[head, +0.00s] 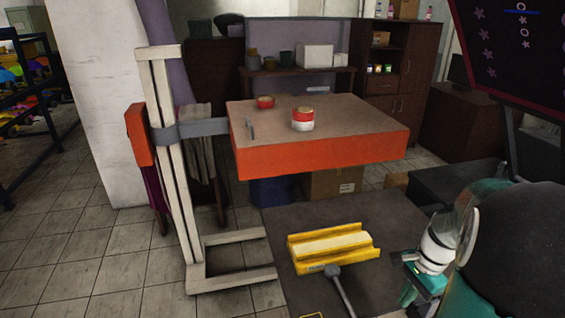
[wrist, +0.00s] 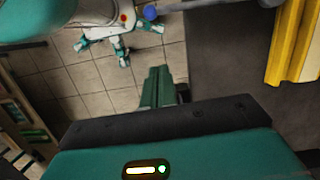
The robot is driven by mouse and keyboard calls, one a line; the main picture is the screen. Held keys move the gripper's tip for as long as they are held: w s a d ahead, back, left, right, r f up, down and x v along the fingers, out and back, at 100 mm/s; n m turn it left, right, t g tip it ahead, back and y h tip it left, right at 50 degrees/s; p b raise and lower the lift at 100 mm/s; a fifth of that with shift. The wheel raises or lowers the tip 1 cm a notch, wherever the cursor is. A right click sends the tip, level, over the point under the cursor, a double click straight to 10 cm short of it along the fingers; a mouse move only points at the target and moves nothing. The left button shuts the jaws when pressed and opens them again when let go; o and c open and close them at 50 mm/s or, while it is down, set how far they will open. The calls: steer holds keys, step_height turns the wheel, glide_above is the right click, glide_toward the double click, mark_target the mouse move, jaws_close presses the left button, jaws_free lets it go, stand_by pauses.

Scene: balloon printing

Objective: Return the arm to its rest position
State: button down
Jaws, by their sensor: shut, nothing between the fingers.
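My gripper (head: 407,295) is low at the right in the head view, beside the right side of the dark table (head: 385,215). In the wrist view the green fingers of my gripper (wrist: 158,85) are together with nothing between them, pointing down past the table edge toward the tiled floor. My white and teal arm is bent close to my body at the right in the head view. Part of the arm is hidden behind a large dark rounded shape.
A yellow tray (head: 306,266) with a pale block (head: 330,243) is on the table; its edge also shows in the wrist view (wrist: 284,50). A grey round-headed rod (head: 341,288) is in front of it. An orange-sided platform (head: 320,158) holds red-and-white containers (head: 302,121).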

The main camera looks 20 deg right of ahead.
steer(key=s+a+r+n+t+h, duration=0.1)
steer(key=a+r+n+t, duration=0.1)
steer(key=a+r+n, duration=0.3)
steer(key=s+a+r+n+t, duration=0.1)
steer(key=a+r+n, duration=0.4)
steer(key=a, duration=0.6)
steer(key=s+a+r+n+t+h, duration=0.1)
steer(key=a+r+n+t, duration=0.1)
steer(key=a+r+n, duration=0.4)
steer(key=a+n, duration=0.1)
steer(key=a, duration=0.1)
steer(key=shift+s+a+n+t+h, duration=0.2)
steer(key=shift+a+n+t+h, duration=0.1)
steer(key=shift+a, duration=0.1)
